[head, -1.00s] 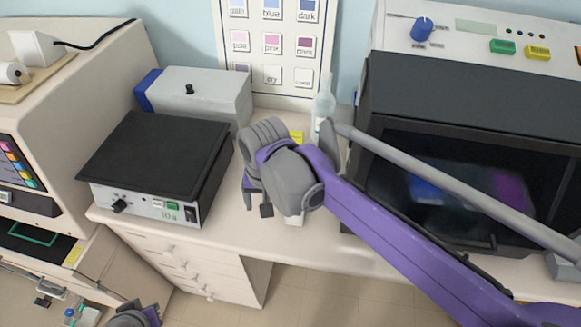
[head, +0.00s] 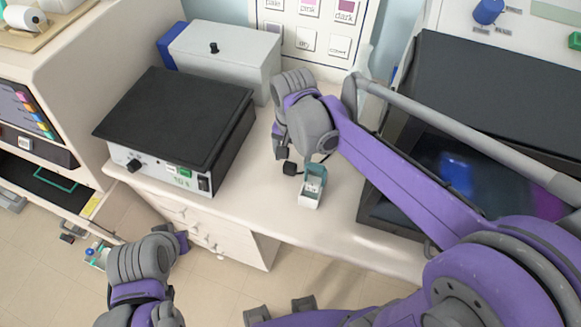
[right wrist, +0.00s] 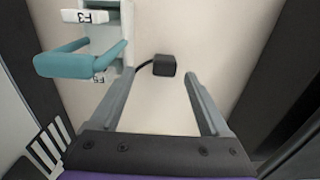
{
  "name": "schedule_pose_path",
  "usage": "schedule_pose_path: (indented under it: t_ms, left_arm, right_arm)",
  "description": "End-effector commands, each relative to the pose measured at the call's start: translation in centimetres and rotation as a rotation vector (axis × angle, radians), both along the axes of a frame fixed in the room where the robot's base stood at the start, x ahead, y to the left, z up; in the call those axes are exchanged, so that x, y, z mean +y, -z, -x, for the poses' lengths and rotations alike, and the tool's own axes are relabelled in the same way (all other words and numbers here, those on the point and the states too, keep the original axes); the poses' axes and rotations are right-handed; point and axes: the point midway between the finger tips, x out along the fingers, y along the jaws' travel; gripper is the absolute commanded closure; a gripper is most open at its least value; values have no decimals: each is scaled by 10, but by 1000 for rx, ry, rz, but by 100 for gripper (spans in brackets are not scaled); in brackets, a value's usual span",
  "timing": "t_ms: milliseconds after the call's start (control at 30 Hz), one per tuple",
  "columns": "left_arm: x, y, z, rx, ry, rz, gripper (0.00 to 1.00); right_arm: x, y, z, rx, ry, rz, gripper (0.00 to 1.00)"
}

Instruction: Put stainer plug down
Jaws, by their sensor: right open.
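The stainer plug, a small black block on a thin black cord, rests on the white counter in the right wrist view (right wrist: 164,66). It also shows in the head view (head: 290,168), just below my right gripper (head: 282,150). In the right wrist view my right gripper (right wrist: 158,76) is open, its fingers apart, with the plug just beyond and between the fingertips, not gripped. My left gripper (head: 178,240) is low at the left of the head view, off the counter's front edge; its jaws are not clear.
A white holder with a teal handle stands beside the plug (head: 311,197), close to my right gripper's left finger in the wrist view (right wrist: 102,40). A black-topped device (head: 175,120) stands left, a dark-fronted machine (head: 470,170) right. Counter front is mostly clear.

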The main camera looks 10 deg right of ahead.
Motion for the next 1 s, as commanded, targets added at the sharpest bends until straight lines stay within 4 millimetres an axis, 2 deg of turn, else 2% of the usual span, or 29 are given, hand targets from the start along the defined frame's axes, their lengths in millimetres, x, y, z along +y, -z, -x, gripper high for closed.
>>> schedule_pose_path:
  t_ms: [333,633,667,1000]
  left_arm:
    - [0,0,0,0,0,0,100]
    - [0,0,0,0,0,0,100]
    - [0,0,0,0,0,0,100]
    - [0,0,0,0,0,0,100]
  right_arm:
    - [5,45,-5,0,0,0,20]
    - [4,51,-5,0,0,0,20]
    - [5,51,-5,0,0,0,24]
    - [4,50,-4,0,0,0,85]
